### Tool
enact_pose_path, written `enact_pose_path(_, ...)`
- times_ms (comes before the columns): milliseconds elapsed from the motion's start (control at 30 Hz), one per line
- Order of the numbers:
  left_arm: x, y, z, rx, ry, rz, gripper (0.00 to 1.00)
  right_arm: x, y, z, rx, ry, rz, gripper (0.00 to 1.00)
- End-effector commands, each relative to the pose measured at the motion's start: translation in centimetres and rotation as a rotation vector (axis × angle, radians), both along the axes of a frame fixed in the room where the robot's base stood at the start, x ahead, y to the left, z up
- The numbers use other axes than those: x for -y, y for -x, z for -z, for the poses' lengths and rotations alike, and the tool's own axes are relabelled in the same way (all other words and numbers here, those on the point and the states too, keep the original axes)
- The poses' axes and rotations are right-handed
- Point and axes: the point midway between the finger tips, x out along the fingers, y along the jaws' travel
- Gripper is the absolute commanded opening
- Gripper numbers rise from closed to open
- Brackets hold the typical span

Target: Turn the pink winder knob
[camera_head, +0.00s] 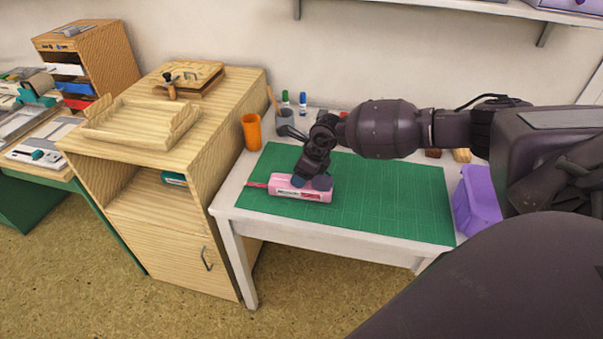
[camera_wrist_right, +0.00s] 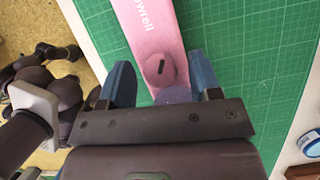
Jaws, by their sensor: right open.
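A long pink device (camera_head: 284,190) with a label on its side lies on the green cutting mat, with a reddish strip at its left end. In the right wrist view, the pink device (camera_wrist_right: 147,30) carries a round pink winder knob (camera_wrist_right: 160,69) with a dark slot. My right gripper (camera_head: 312,183) is over the right end of the device. Its blue fingers are open, one on each side of the knob, with gaps visible; a purple round part shows between them near the palm. In the head view the gripper hides the knob.
The green mat (camera_head: 390,200) is mostly clear right of the device. An orange cup (camera_head: 251,132) and marker pens (camera_head: 302,99) stand behind, and a purple bin (camera_head: 477,203) is at the table's right. A wooden cabinet (camera_head: 190,155) adjoins the left side.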

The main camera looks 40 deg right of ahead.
Motion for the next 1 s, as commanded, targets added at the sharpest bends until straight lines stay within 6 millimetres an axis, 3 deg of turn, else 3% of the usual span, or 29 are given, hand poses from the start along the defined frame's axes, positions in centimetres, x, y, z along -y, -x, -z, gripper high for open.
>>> enact_pose_path(200, -0.1, 0.1, 0.1, -0.003, -0.002, 0.001, 0.88, 0.0, 0.0, 0.0, 0.000, 0.000, 0.000, 0.58)
enact_pose_path(533, -0.1, 0.1, 0.2, -0.006, -0.003, 0.001, 0.88, 0.0, 0.0, 0.0, 0.000, 0.000, 0.000, 0.09)
enact_pose_path(1000, -0.1, 0.3, 1.1, -0.017, -0.002, 0.002, 0.88, 0.0, 0.0, 0.2, -0.003, -0.001, -0.125, 0.09)
